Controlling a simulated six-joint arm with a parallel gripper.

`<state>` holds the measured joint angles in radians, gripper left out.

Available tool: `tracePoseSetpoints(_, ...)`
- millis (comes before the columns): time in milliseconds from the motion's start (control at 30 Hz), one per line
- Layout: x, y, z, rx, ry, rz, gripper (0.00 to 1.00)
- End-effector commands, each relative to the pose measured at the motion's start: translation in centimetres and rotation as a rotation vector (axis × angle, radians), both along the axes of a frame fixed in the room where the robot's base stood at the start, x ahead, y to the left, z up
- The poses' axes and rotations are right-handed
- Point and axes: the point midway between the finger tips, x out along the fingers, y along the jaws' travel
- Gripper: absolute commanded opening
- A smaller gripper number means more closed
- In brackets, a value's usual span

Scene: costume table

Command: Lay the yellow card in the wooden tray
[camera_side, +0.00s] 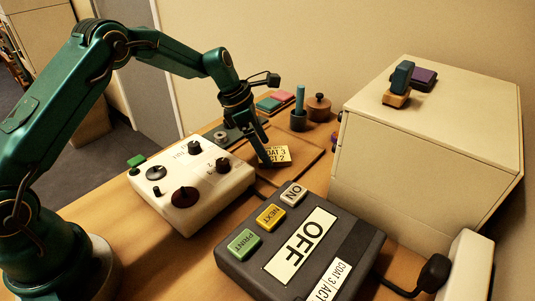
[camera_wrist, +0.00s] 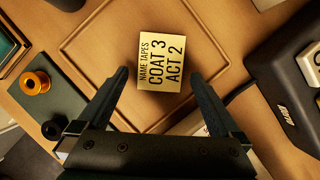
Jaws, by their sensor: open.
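The yellow card (camera_side: 276,153) is marked NAME TAPES, COAT 3, ACT 2. It is within the outline of the wooden tray (camera_side: 300,168), print side up. In the wrist view the card (camera_wrist: 166,48) is ahead of my fingers, with the tray's bare floor (camera_wrist: 100,42) and low rim around it. My gripper (camera_side: 266,160) is open and low over the tray. In the wrist view the fingertips (camera_wrist: 159,78) stand on either side of the card's near part, with a gap visible beside it.
A dark control box (camera_side: 310,235) with OFF, ON, NEXT and PRINT labels stands in front. A white console (camera_side: 190,180) with knobs is to the left. A pale cabinet (camera_side: 425,150) rises at the right. A cup (camera_side: 298,121) with a blue stick stands behind the tray.

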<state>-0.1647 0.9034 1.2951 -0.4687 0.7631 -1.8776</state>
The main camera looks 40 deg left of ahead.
Motion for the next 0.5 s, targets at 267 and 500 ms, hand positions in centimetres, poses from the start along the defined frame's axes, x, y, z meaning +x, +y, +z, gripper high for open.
tracePoseSetpoints(267,-1.5,1.6,5.3,0.002,-0.005,0.003,1.00)
tracePoseSetpoints(500,-2.6,2.7,9.1,0.001,-0.002,0.002,1.00)
